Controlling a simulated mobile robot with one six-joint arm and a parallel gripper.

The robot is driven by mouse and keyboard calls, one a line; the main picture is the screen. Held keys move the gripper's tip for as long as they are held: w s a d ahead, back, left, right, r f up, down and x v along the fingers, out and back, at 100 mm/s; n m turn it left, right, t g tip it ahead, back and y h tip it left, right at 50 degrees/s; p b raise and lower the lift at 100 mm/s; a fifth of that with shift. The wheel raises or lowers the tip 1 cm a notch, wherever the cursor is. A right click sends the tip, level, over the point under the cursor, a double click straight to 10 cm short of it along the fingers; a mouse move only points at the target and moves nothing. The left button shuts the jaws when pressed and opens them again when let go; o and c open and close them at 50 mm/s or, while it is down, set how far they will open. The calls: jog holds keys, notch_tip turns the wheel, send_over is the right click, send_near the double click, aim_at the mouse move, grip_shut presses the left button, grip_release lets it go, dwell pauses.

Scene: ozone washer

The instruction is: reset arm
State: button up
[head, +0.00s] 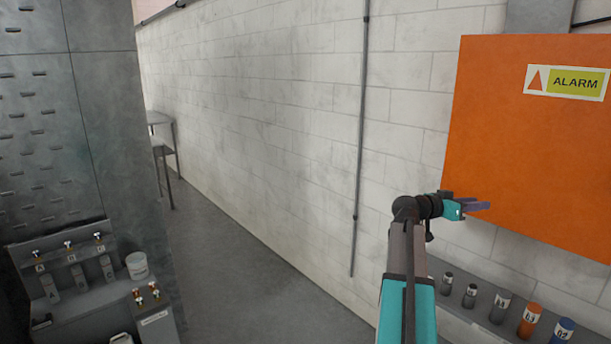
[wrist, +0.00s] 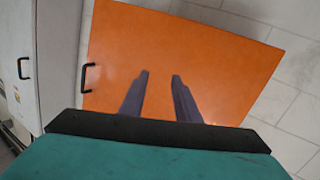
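My arm (head: 407,290) reaches up at the right of the head view. My gripper (head: 478,206) is held out level in front of the orange alarm cabinet (head: 530,130). In the wrist view my gripper (wrist: 158,80) shows two dark fingers with a clear gap and nothing between them. The orange cabinet door (wrist: 190,50) lies beyond the fingertips and looks closed. Its black handle (wrist: 87,78) is to the left of the fingers. I cannot tell how far the fingertips are from the door.
A shelf below the cabinet holds several small bottles, among them an orange one (head: 530,319) and a blue one (head: 563,331). A vertical pipe (head: 361,150) runs down the white wall. The floor (head: 240,290) between is clear.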

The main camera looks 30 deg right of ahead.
jog(key=w+a+f+n+t+b, duration=0.1)
jog(key=w+a+f+n+t, duration=0.55)
jog(key=w+a+f, duration=0.75)
jog(key=w+a+f+n+t+b, duration=0.1)
jog(key=w+a+f+n+t, duration=0.55)
jog(key=w+a+f, duration=0.75)
jog(key=w+a+f+n+t+y, duration=0.4)
jog(key=w+a+f+n+y, duration=0.3)
jog(key=a+f, duration=0.6)
jog(key=a+f+n+y+b, duration=0.1)
jog(key=a+f+n+y, duration=0.35)
jog(key=a+f, duration=1.3)
jog(key=s+a+f+g+y, duration=0.7)
jog(key=s+a+f, duration=0.8)
jog(key=s+a, duration=0.3)
jog(key=s+f+g, duration=0.4)
jog(key=s+g, duration=0.1)
jog(key=s, duration=1)
jog(key=s+d+r+m+g+h, duration=0.1)
jog(key=s+d+m+g, duration=0.1)
jog(key=s, duration=0.4)
jog(key=s+d+r+m+g+h, duration=0.1)
jog(key=s+d+r+m+g, duration=0.1)
jog(key=s, duration=0.5)
jog(key=shift+d+m+g+b, duration=0.2)
jog(key=shift+m+g+b, duration=0.25)
jog(key=shift+g, duration=0.45)
